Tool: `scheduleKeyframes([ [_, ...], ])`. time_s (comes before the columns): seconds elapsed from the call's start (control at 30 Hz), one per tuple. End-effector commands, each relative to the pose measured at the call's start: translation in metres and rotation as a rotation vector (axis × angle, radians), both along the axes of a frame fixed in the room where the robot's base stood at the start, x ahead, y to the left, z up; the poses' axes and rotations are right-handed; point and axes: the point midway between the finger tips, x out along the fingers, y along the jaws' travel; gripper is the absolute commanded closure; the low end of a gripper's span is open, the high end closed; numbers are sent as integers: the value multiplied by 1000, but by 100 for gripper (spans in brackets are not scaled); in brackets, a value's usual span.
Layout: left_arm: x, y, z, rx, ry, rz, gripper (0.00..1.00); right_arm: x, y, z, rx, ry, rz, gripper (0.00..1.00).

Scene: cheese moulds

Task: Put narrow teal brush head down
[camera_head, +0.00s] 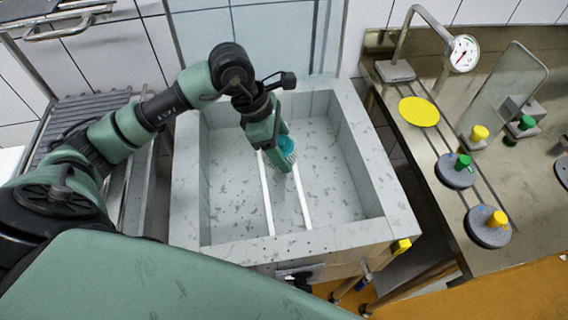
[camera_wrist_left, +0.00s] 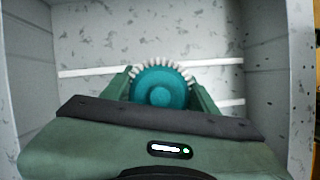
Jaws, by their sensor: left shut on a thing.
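The narrow teal brush head (camera_head: 286,147) has a round teal body with pale bristles around its edge. My left gripper (camera_head: 279,148) is shut on it and holds it over the inside of the grey stone sink (camera_head: 376,190). In the left wrist view the brush head (camera_wrist_left: 160,88) sits between the two fingers of the left gripper (camera_wrist_left: 163,92). Two white rails (camera_head: 267,200) run along the sink floor below it. I cannot tell the gap between the brush head and the rails. My right gripper is not in view.
A steel counter stands right of the sink, with a yellow disc (camera_head: 419,111), a dial gauge (camera_head: 462,54) and grey discs with green (camera_head: 456,171) and yellow (camera_head: 488,227) knobs. A slatted rack (camera_head: 84,112) is at the left. The sink floor around the rails is clear.

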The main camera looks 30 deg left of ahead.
Motion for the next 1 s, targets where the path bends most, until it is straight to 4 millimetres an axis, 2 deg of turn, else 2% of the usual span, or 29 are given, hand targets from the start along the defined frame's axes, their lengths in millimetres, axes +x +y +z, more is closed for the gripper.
scheduleKeyframes([
  [0.1, 0, 0, -18, -1, 2, 1, 92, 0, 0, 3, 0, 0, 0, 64],
  [0.33, 0, 0, -34, -1, 2, 1, 92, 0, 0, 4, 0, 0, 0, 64],
  [0.57, 0, 0, -66, -1, 2, 1, 92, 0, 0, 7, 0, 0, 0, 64],
  [0.97, 0, 0, -74, 0, -1, 0, 92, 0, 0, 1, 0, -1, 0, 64],
  [1.0, 0, 0, -73, 1, 1, 1, 30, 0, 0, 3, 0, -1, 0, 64],
])
